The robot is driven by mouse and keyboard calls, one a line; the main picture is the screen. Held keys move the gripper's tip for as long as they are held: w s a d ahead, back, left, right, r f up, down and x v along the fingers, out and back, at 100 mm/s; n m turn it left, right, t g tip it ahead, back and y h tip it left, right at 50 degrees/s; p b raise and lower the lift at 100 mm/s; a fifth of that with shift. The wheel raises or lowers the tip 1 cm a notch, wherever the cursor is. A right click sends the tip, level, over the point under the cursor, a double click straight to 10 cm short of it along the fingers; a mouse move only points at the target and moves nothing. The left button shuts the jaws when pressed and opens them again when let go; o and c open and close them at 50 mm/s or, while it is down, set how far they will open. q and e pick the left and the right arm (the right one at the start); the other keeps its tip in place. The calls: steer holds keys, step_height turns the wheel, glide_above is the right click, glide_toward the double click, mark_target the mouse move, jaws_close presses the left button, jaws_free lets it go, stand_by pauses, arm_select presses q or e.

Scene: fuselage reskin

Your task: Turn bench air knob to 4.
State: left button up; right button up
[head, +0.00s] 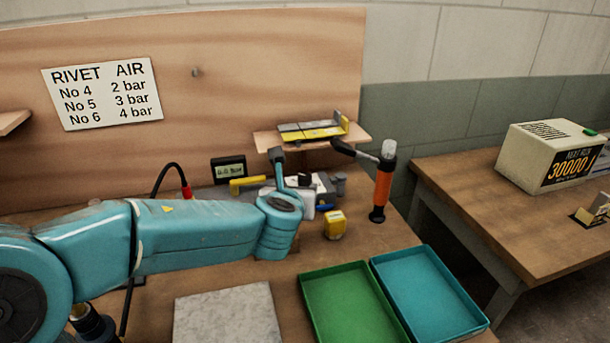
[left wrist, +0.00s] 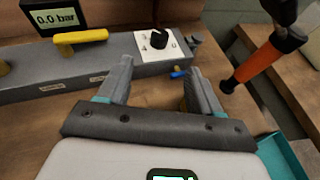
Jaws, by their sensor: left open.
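The bench air knob (left wrist: 158,39) is black and sits on a white numbered plate (left wrist: 143,57) on a grey manifold (left wrist: 116,50). A 4 shows at the plate's left; where the knob points is hard to read. In the head view the knob (head: 305,178) is partly hidden behind my left arm's end. The display (left wrist: 57,16) reads 0.0 bar. My left gripper (left wrist: 162,75) is open and empty. Its two fingers reach toward the plate, one each side, and the knob stands beyond the tips, apart from them. My right gripper is in neither view.
A yellow handle (left wrist: 80,38) lies left of the knob. An orange-handled hammer (head: 383,185) stands to the right, near a yellow box (head: 335,225). Green (head: 308,298) and teal (head: 477,321) trays lie in front. A sign (head: 103,93) lists rivet pressures.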

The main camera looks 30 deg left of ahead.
mark_target(305, 177)
arm_select(q)
steer(key=x, duration=1.5)
steer(key=shift+w+f, duration=0.15)
steer(key=shift+f, duration=0.15)
steer(key=shift+p, duration=0.3)
steer(key=c, duration=1.1)
